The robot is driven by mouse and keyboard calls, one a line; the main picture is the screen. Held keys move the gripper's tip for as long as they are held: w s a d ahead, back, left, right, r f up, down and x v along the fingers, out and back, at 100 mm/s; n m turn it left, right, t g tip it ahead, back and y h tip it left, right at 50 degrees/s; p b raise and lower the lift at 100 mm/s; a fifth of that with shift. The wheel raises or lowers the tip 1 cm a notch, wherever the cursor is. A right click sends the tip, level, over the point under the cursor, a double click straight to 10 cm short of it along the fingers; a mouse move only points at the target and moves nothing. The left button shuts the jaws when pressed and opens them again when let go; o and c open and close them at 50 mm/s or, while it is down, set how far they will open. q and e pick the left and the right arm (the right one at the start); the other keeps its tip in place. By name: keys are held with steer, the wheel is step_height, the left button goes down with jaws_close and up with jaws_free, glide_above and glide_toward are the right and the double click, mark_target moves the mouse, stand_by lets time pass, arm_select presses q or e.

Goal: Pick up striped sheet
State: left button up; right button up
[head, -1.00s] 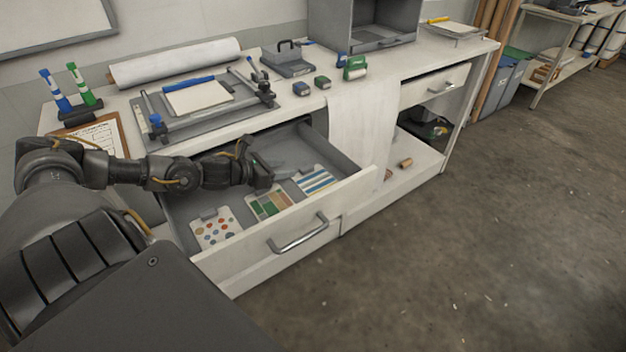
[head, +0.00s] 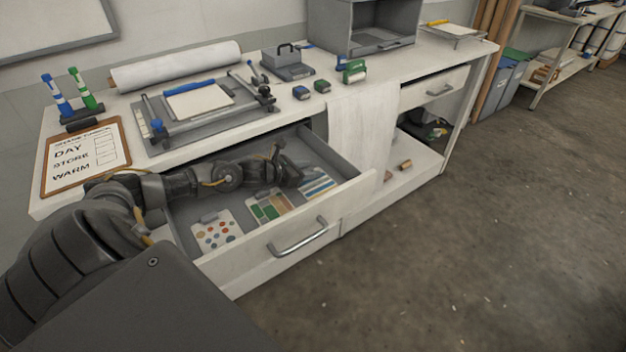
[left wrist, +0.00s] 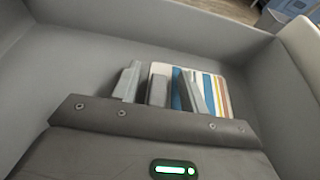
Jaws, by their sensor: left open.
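The striped sheet (head: 319,184), pale with blue, orange and other stripes, lies in the right part of the open drawer (head: 297,240). My left gripper (head: 288,170) is inside the drawer, just left of and behind the striped sheet. In the left wrist view the gripper (left wrist: 160,82) is open. A small grey block (left wrist: 157,84), apparently the sheet's tab, shows between its fingers. The striped sheet (left wrist: 215,92) shows beyond and to the right, partly hidden by the right finger. I cannot tell whether the fingers touch the block. My right gripper is out of view.
A dotted sheet (head: 216,234) and a colour-block sheet (head: 268,207) lie left of the striped sheet. The drawer walls close in around the gripper. A paper trimmer (head: 205,120) stands on the bench above. A white cloth (head: 362,130) hangs to the drawer's right.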

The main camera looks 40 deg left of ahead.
arm_select(q)
steer(key=shift+c, duration=0.2)
jaws_close()
steer(key=shift+r, duration=0.1)
